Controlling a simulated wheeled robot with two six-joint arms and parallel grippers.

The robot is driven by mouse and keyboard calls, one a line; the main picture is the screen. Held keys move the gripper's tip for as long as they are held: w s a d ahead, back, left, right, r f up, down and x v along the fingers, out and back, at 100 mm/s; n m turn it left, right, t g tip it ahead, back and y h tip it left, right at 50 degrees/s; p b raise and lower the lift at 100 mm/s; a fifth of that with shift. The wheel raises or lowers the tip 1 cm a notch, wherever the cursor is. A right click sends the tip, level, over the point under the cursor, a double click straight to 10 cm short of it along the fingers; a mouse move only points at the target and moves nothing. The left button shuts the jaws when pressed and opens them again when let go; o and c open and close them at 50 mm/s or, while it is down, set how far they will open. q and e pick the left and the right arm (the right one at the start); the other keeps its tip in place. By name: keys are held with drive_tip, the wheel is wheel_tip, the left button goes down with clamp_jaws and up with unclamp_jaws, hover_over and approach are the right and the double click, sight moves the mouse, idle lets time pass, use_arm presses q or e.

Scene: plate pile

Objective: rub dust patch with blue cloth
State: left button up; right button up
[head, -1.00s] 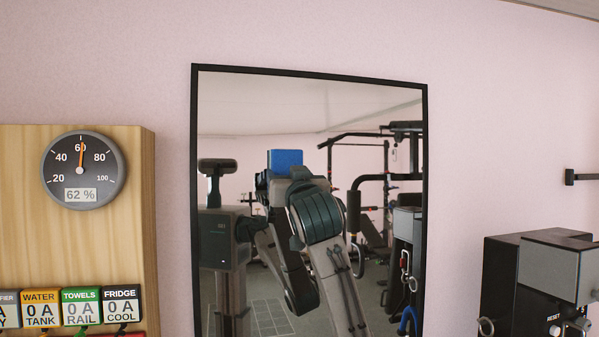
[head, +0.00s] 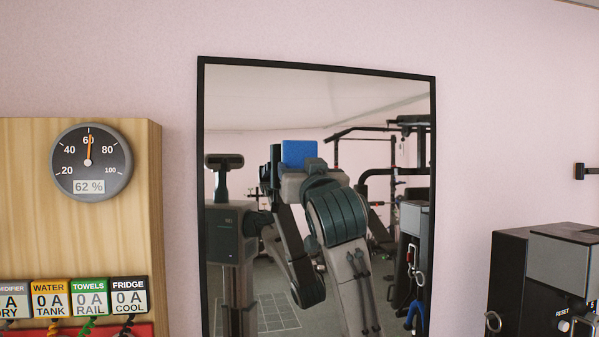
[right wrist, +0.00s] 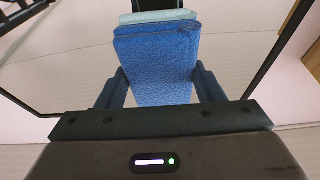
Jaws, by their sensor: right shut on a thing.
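The blue cloth (head: 299,153) is a thick blue block in front of the black-framed mirror (head: 202,120). My right gripper (head: 297,166) is shut on it, with the arm rising from the bottom of the head view. In the right wrist view, the cloth (right wrist: 155,65) sits between the two fingers of the right gripper (right wrist: 159,84). A paler blue edge beyond its far end looks like its reflection. I cannot tell whether the cloth touches the glass. I cannot make out a distinct dust patch; the upper glass looks pale. My left gripper is not in view.
A wooden board (head: 140,220) with a round gauge (head: 90,162) and several labelled boxes hangs left of the mirror. A black box unit (head: 510,285) stands at the lower right. A small wall bracket (head: 581,171) is at the far right. Gym equipment shows only as reflection.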

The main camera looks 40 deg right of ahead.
drive_tip(key=shift+s+a, duration=0.15)
drive_tip(key=shift+s+a, duration=0.35)
drive_tip(key=shift+s, duration=0.35)
drive_tip(key=shift+s+a, duration=0.35)
drive_tip(key=shift+s, duration=0.3)
drive_tip(key=shift+d, duration=0.15)
